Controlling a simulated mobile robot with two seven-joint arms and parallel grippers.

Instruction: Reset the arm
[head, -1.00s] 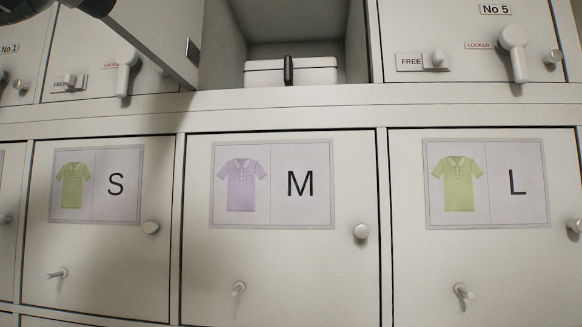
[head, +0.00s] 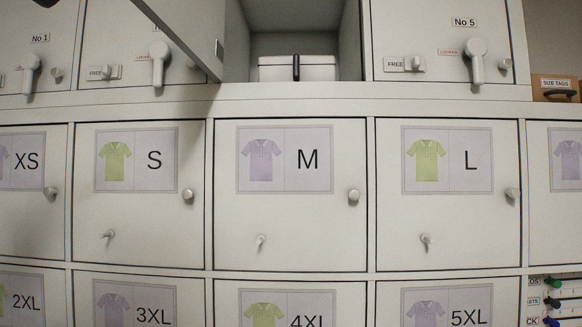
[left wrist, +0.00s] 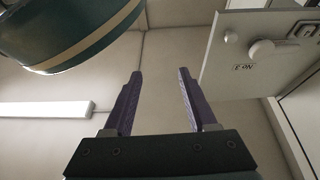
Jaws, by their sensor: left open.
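My left gripper (left wrist: 160,72) shows in the left wrist view with its two purple fingers spread apart and nothing between them. In the head view only a tiny dark piece at the top left edge may be part of my left arm; the gripper itself is out of that picture. My right gripper is in neither view. An open locker door (left wrist: 260,62) marked No 3 stands to the right of the left gripper's fingers in the left wrist view, apart from them. The same door (head: 190,30) swings out at the top of the head view.
The open locker (head: 295,45) holds a white box (head: 275,70) with a black handle. Shut doors marked S (head: 140,225), M (head: 290,225) and L (head: 445,225) lie below, with knobs sticking out. A size tags box (head: 553,82) stands at the right.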

